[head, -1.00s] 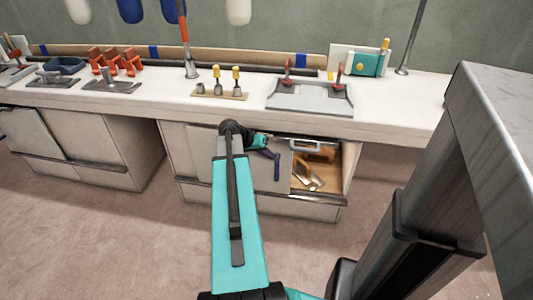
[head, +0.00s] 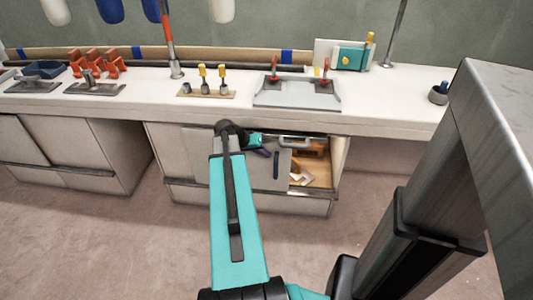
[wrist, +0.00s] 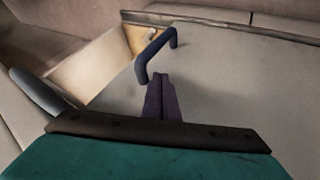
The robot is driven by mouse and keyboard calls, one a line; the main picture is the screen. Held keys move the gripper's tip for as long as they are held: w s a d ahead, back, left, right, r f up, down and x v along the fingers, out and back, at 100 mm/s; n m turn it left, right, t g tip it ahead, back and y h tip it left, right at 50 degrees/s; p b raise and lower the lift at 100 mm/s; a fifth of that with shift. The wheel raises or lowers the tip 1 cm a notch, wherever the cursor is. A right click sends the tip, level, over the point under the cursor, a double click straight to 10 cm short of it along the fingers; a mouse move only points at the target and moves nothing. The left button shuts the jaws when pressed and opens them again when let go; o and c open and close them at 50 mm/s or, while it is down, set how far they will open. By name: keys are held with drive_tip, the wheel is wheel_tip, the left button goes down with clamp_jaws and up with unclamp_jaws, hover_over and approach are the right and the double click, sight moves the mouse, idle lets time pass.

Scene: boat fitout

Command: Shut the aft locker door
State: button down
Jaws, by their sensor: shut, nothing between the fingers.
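The aft locker door (head: 262,172) is a grey sliding panel, partly open, with the opening (head: 318,172) at its right showing a wooden interior. Its dark blue bar handle (head: 276,165) stands upright near the door's right edge. My gripper (head: 263,152) is at the door face, just left of the handle. In the wrist view my gripper (wrist: 162,82) is shut and empty, its fingertips close beside the handle (wrist: 154,55); I cannot tell whether they touch. The door face (wrist: 230,85) fills the right, and the opening (wrist: 95,68) lies beyond the handle at the left.
A white worktop (head: 370,119) overhangs the locker, carrying a grey tray (head: 297,95) and a block with yellow-handled tools (head: 207,93). Inside the opening lie loose items (head: 300,178). Another cabinet (head: 75,150) stands left. The floor (head: 100,235) in front is clear.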

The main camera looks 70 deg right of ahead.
drive_tip(key=w+f+p+v, duration=0.1)
drive_tip(key=w+v, duration=0.1)
drive_tip(key=v, duration=0.9)
drive_tip(key=shift+p, duration=0.3)
drive_tip(key=shift+w+f, duration=0.2)
drive_tip(key=shift+f, duration=0.05)
drive_tip(key=w+a+f+n+t+y, duration=0.1)
drive_tip(key=w+a+f+n, duration=0.25)
drive_tip(key=a+f, duration=0.55)
drive_tip(key=w+a+f+n+y, duration=0.1)
drive_tip(key=w+a+f+n, duration=0.2)
drive_tip(key=w+a+f, duration=0.55)
drive_tip(key=w+a+f+n+t+y, duration=0.1)
drive_tip(key=a+f+n+y, duration=0.15)
drive_tip(key=a+f, duration=0.7)
drive_tip(key=s+a+f+n, duration=0.2)
drive_tip(key=s+a+f, duration=0.1)
drive_tip(key=a, duration=0.7)
drive_tip(key=s+a+f+n+g+y, duration=0.1)
drive_tip(key=s+a+f+n, duration=0.2)
drive_tip(key=a, duration=0.8)
drive_tip(key=s+a+f+n+y, duration=0.1)
drive_tip(key=s+a+f+n, duration=0.2)
drive_tip(key=s+a, duration=0.4)
drive_tip(key=a+f, duration=0.1)
drive_tip(key=a, duration=0.3)
drive_tip(key=shift+f+g, duration=0.25)
drive_tip(key=shift+g, duration=0.15)
